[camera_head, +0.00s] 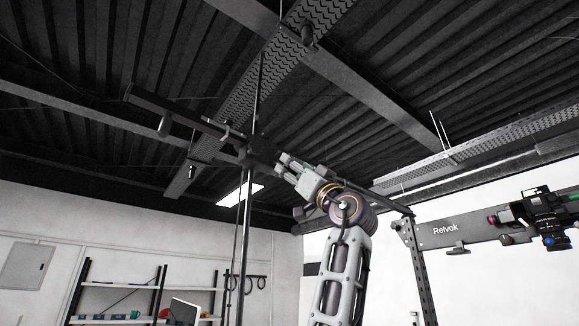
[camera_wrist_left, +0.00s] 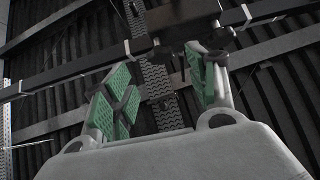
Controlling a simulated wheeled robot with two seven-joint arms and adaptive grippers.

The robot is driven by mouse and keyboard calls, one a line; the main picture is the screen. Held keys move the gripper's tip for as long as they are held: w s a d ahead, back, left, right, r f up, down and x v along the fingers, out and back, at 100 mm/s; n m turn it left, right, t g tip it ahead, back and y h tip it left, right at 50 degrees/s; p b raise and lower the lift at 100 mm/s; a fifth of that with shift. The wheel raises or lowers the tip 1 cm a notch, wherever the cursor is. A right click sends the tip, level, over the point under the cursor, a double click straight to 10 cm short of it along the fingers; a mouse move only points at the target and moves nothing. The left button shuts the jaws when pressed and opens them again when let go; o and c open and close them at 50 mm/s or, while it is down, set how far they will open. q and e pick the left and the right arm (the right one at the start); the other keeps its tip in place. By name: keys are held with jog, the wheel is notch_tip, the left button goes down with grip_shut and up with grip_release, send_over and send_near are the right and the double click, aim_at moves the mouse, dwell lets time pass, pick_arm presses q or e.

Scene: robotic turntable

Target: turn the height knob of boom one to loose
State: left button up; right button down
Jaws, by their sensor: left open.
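The boom (camera_head: 180,113) is a dark bar running from upper left down to a black clamp head (camera_head: 258,150) on top of a vertical stand pole (camera_head: 245,220). In the left wrist view the black clamp head (camera_wrist_left: 182,18) is at the top, with the boom bar (camera_wrist_left: 75,75) crossing behind the fingers. My left gripper (camera_head: 283,161) reaches up beside the clamp head from the right. In the wrist view its green-padded fingers (camera_wrist_left: 158,62) are apart, with nothing seen held between them. I cannot clearly make out the height knob. My right gripper is out of view.
A rail marked Relvok (camera_head: 450,231) with a camera (camera_head: 548,215) stands at the right, on a perforated post (camera_head: 422,270). Shelves (camera_head: 130,295) stand at lower left. Ceiling beams (camera_head: 370,80) are overhead. A thin rod rises above the clamp head.

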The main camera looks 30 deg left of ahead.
pick_arm(q)
jog(key=v, duration=0.6)
jog(key=shift+f, duration=0.1)
dwell(0.7)
